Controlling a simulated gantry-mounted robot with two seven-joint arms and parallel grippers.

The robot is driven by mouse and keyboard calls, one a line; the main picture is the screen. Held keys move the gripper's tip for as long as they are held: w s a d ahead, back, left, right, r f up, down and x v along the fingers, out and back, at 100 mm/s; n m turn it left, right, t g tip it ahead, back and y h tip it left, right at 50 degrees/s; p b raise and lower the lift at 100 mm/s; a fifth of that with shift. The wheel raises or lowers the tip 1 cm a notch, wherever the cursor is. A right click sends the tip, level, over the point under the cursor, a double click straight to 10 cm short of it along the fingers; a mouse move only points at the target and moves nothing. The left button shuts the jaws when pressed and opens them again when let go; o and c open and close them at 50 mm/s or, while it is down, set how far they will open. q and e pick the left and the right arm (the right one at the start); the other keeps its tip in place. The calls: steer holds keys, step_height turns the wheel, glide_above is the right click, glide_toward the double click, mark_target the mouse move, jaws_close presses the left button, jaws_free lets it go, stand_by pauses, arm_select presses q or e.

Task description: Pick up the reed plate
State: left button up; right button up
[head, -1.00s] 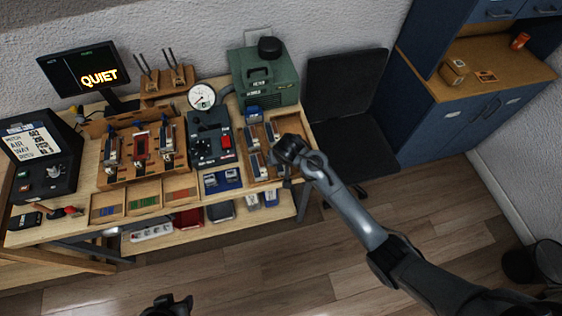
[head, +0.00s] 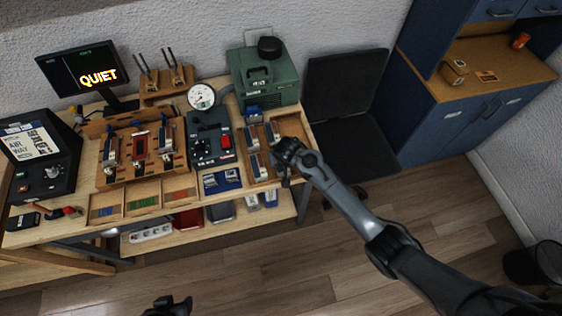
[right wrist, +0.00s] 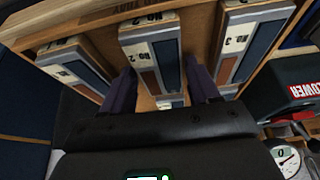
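Several reed plates lie in a wooden tray (head: 292,128) at the right end of the workbench. In the right wrist view they are long blocks with pale labelled ends, including No 2 (right wrist: 152,42) and No 3 (right wrist: 251,38). A third plate (right wrist: 75,62) is at the left, its label partly cut off. My right gripper (right wrist: 161,72) is open, its two dark fingers on either side of the No 2 plate. I cannot tell whether they touch it. In the head view my right gripper (head: 284,166) hides part of the tray. My left gripper (head: 168,306) is at the bottom edge, mostly out of view.
A dark control box with a red switch (head: 226,142) stands left of the tray, and a green machine (head: 266,84) behind it. A wooden fixture (head: 140,150) and a monitor reading QUIET (head: 84,68) are farther left. A black chair (head: 345,90) stands right of the bench.

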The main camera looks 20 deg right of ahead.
steer(key=c, duration=0.7)
steer(key=shift+r, duration=0.15)
